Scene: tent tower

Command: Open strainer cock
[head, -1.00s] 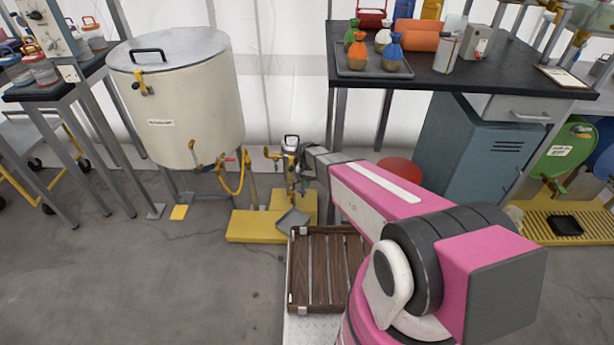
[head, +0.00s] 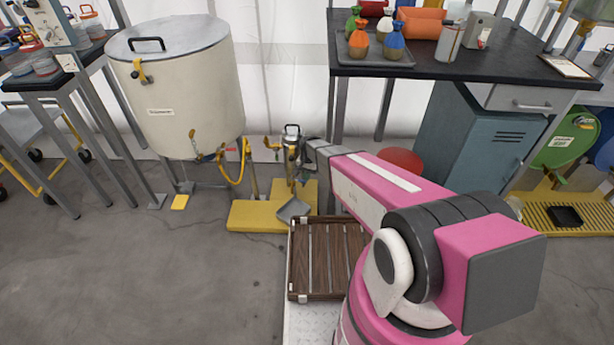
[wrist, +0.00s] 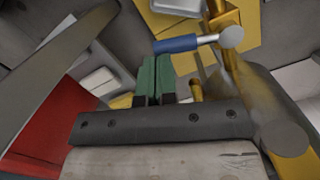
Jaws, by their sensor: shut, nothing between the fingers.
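The strainer (head: 292,136) is a small metal canister with a handle, on a yellow stand (head: 262,216) beside the large cream tank. In the wrist view, a lever with a blue sleeve (wrist: 178,44) runs across to a round metal end by brass pipework (wrist: 275,125); it looks like the cock's handle. My gripper (wrist: 153,72) has green fingertips pressed together, shut and empty. The tips lie just below the blue sleeve in the picture; I cannot tell whether they touch it. In the head view, my arm hides part of the strainer's right side, and the fingertips are not clear.
The cream tank (head: 185,95) stands to the left, with a yellow hose (head: 238,170). A slatted wooden crate (head: 325,285) lies in front of the stand. A dark bench (head: 440,70) with a blue cabinet (head: 465,145) is at right. Grey floor is free at left.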

